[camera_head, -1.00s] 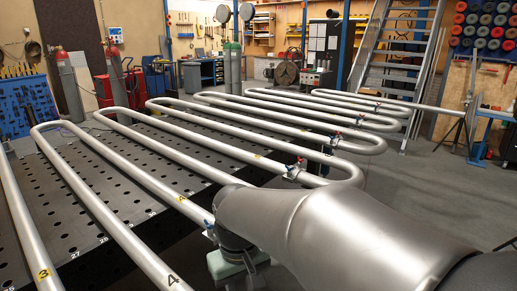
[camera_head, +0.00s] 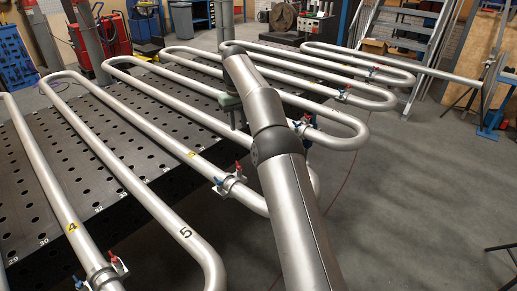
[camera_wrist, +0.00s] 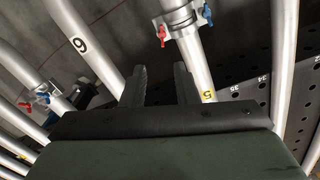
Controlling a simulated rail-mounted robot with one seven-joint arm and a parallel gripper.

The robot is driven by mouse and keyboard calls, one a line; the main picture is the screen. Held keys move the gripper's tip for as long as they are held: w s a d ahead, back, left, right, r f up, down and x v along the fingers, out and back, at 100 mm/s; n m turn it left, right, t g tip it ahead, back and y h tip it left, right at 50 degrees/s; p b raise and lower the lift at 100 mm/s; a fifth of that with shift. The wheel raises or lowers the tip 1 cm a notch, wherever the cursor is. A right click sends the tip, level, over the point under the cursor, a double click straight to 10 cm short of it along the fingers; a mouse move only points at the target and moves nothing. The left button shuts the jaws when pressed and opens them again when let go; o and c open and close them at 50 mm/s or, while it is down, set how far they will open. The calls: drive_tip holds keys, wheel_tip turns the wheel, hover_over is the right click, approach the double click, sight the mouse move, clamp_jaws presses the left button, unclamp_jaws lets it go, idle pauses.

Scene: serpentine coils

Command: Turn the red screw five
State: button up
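In the head view, the clamp (camera_head: 230,184) on the pipe with the yellow mark (camera_head: 191,153), which reads 5 in the wrist view, carries a red screw (camera_head: 238,166) and a blue screw (camera_head: 217,181). In the wrist view, the yellow 5 (camera_wrist: 208,96) lies just right of my fingers; the red screw (camera_wrist: 162,34) and blue screw (camera_wrist: 207,15) sit on the clamp at the top. My gripper (camera_wrist: 160,80) is open, its two fingers apart with nothing between them. In the head view, my gripper (camera_head: 233,116) is above the pipes, beyond the clamp and apart from it, partly hidden by my arm.
Other clamps with red and blue screws sit on neighbouring pipes, at the front left (camera_head: 105,275), and farther back (camera_head: 343,93). A perforated dark table (camera_head: 60,155) lies under the coils. Grey floor (camera_head: 420,190) is clear at the right. A staircase (camera_head: 400,40) stands behind.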

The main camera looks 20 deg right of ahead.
sight(239, 166)
wheel_tip(239, 166, down, 17)
drive_tip(key=shift+s+a+f+p, duration=0.1)
drive_tip(key=shift+a+p, duration=0.05)
drive_tip(key=shift+p, duration=0.15)
idle(0.3)
clamp_jaws()
